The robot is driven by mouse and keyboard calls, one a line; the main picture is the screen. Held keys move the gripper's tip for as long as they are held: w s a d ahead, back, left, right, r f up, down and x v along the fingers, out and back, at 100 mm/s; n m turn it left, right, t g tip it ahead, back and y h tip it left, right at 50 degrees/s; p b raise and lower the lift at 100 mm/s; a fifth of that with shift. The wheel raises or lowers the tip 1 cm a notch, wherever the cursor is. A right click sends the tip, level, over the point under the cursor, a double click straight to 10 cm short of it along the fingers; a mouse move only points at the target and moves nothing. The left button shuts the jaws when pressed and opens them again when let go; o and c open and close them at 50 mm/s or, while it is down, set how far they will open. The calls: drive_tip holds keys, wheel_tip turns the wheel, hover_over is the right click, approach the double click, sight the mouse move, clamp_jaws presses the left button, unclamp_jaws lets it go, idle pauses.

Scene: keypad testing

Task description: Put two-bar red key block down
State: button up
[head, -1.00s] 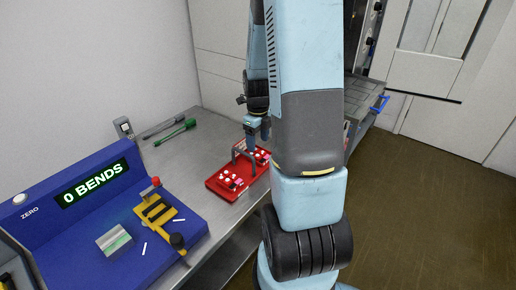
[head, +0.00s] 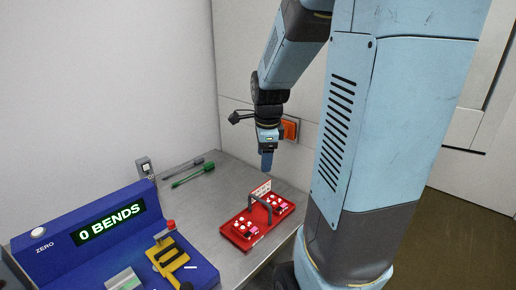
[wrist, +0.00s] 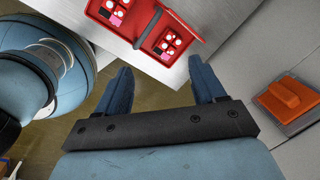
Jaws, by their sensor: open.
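A red tray (head: 270,225) with a grey handle (head: 262,205) sits flat on the metal bench in the head view. It carries two clusters of small white round pieces with pink marks; I cannot make out any bars on them. In the wrist view the red tray (wrist: 178,22) shows at the top, beyond the fingertips. My gripper (head: 266,168) is above the bench near the tray's back side, apart from it. In the wrist view my gripper (wrist: 160,68) has its two blue fingers spread wide, with nothing between them.
A blue machine (head: 75,245) reading "0 BENDS" stands at left, with a yellow fixture (head: 168,255) on it. A green tool (head: 192,176) lies at the back of the bench. An orange wall unit (head: 290,129) is behind my gripper. Bare bench lies left of the tray.

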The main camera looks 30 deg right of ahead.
drive_tip(key=s+a+r+n+t, duration=0.2)
drive_tip(key=s+a+r+n, duration=0.3)
drive_tip(key=n, duration=0.6)
drive_tip(key=s+a+r+n+t, duration=0.1)
drive_tip(key=s+a+r+n, duration=0.4)
drive_tip(key=s+r+n, duration=0.2)
drive_tip(key=shift+s+n+t, duration=0.4)
drive_tip(key=shift+s+n, duration=0.75)
drive_tip(key=shift+n, duration=0.95)
